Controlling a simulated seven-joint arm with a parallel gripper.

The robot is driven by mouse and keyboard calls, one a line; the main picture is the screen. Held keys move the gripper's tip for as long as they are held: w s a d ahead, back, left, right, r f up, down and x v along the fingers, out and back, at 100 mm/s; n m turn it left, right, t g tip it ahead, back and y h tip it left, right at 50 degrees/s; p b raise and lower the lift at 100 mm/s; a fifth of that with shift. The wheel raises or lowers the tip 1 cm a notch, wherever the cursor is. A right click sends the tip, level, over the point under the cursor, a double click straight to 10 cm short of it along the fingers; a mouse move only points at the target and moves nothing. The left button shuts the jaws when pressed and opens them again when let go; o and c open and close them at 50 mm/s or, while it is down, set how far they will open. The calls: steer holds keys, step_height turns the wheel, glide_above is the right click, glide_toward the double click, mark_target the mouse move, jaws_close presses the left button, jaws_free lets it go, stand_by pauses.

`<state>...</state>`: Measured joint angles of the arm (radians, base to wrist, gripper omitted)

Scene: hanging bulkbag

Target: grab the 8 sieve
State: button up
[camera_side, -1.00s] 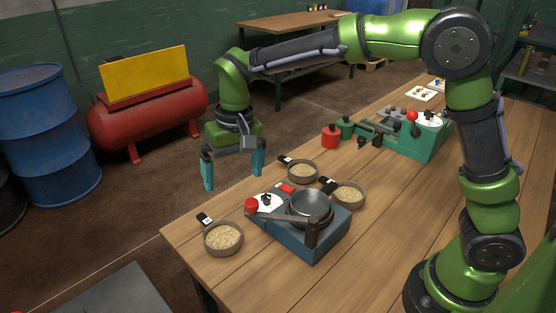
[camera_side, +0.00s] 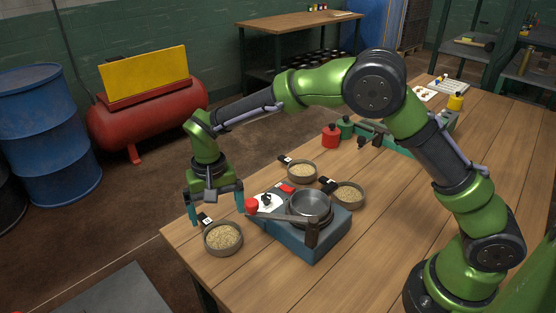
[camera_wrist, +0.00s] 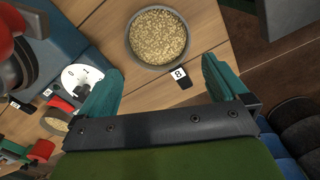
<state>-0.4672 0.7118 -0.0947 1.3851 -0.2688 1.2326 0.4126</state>
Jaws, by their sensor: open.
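The 8 sieve (camera_side: 223,239) is a round grey pan of pale grain at the table's front left corner. In the wrist view the sieve (camera_wrist: 158,38) lies beyond the fingers, upper middle, and its black handle tag (camera_wrist: 181,77) with a white "8" points toward the gap between them. My gripper (camera_side: 217,207) is open and empty above the tag end, with one teal finger to each side. The fingers also show in the wrist view (camera_wrist: 162,85). Neither finger visibly touches the sieve. The tag is partly covered in the side view.
A teal machine (camera_side: 307,240) with a metal pan (camera_side: 311,206) and red knob (camera_side: 251,205) stands close right of the sieve. Two other grain sieves, one at the back (camera_side: 302,171) and one at the right (camera_side: 348,194), sit beyond it. The table edge is close at the left.

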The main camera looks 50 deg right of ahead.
mark_target(222, 236)
steer(key=shift+f, duration=2.9)
